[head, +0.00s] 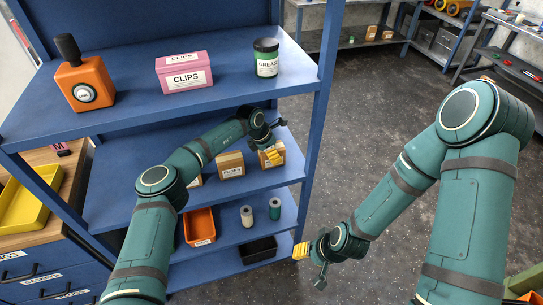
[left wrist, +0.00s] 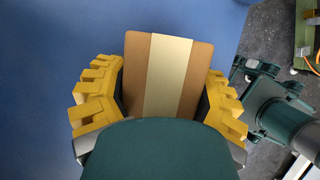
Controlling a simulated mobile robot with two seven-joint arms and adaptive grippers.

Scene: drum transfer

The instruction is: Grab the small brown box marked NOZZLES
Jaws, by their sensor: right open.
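A small brown box (head: 280,148) stands on the middle blue shelf at its right end. Its white label is partly covered by my left gripper (head: 271,156), so I cannot read it. In the left wrist view the brown box (left wrist: 168,75), with a pale strip down its middle, lies between the yellow fingers of my left gripper (left wrist: 162,95). The fingers are close along both its sides; I cannot tell whether they press on it. The box looks upright on the shelf. My right gripper (head: 302,251) is open and empty over the floor, right of the shelf.
Beside it stands another brown box (head: 231,165) marked FUSES, and one more is partly behind my left arm. A pink CLIPS box (head: 184,71), a GREASE jar (head: 266,58) and an orange canister (head: 84,84) are on the upper shelf. A blue post (head: 319,110) rises just right.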

